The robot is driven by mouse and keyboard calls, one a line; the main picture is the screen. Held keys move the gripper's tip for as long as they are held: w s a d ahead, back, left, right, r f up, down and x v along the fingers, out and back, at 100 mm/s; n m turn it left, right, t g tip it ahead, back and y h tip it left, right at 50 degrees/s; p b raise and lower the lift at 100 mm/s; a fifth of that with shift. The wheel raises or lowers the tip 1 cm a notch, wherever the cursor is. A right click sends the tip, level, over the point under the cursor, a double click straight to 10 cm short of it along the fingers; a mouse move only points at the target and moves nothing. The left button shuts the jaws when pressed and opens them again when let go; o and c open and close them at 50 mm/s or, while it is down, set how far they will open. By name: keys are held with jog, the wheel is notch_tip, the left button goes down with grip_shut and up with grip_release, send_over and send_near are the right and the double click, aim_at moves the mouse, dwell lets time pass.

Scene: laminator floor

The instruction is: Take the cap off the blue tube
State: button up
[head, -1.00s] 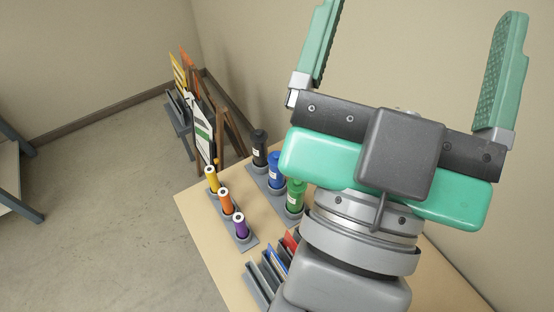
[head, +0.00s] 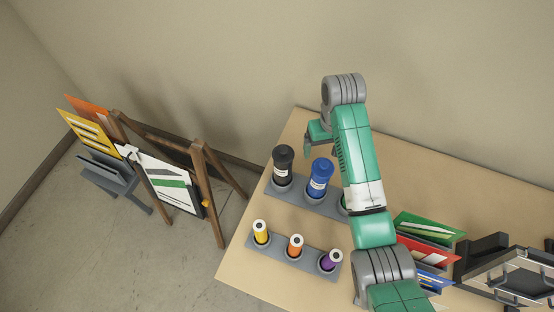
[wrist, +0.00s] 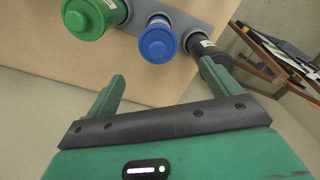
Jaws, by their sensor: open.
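The blue tube (head: 317,188) stands upright with its blue cap (head: 321,166) on, in a grey holder (head: 326,206) between a black tube (head: 283,167) and a green tube mostly hidden by my arm. In the wrist view the blue cap (wrist: 158,43) faces the camera, ahead of the gap between my fingers. My gripper (wrist: 166,78) is open and empty, with its fingers apart from the blue tube. In the head view my gripper (head: 312,143) is on the wall side of the tubes, partly hidden by the arm.
The black tube (wrist: 203,43) lies close by my right finger in the wrist view; the green tube (wrist: 90,18) is at upper left. A front rack (head: 278,258) holds yellow, orange and purple tubes. Coloured folders (head: 428,229) stand right. A wooden easel (head: 205,180) stands left of the table.

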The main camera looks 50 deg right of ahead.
aim_at(324, 162)
jog(key=shift+s+d+f, duration=0.1)
jog(key=shift+s+f, duration=0.15)
jog(key=shift+s, duration=0.05)
notch_tip(324, 162, down, 2)
jog(key=shift+s, duration=0.15)
jog(key=f+p, duration=0.1)
jog(key=f, duration=0.4)
jog(key=shift+w+f, duration=0.15)
jog(key=shift+w, duration=0.05)
jog(key=c, duration=1)
